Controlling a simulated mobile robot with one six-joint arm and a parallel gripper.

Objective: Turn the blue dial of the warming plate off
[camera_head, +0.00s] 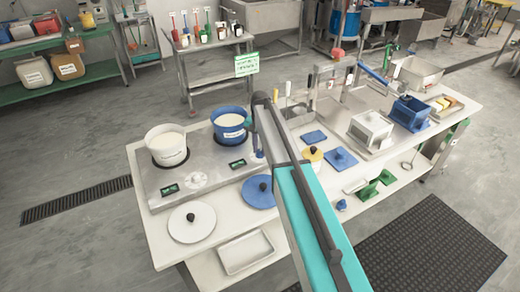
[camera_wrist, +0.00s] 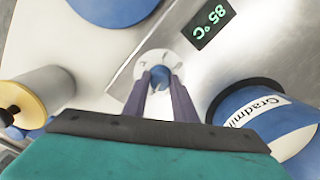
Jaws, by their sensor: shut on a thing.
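The warming plate (camera_head: 212,188) is a grey metal slab on the white table, carrying a white pot (camera_head: 166,146) and a blue pot (camera_head: 230,126). In the wrist view, the blue dial (camera_wrist: 160,73) sits on a pale round disc. My gripper (camera_wrist: 160,88) is shut on it, one dark finger on each side. A green display (camera_wrist: 213,21) beside it reads 85 °C. In the head view, my gripper (camera_head: 258,150) is at the plate's right edge, beside the blue pot, and hides the blue dial. A white dial (camera_head: 197,180) shows at the plate's front.
A blue lid (camera_head: 260,191) and a white lid (camera_head: 191,222) lie in front of the plate. In the wrist view, the blue pot (camera_wrist: 240,98) stands close right of my fingers and a yellow-rimmed container (camera_wrist: 38,95) is at left.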

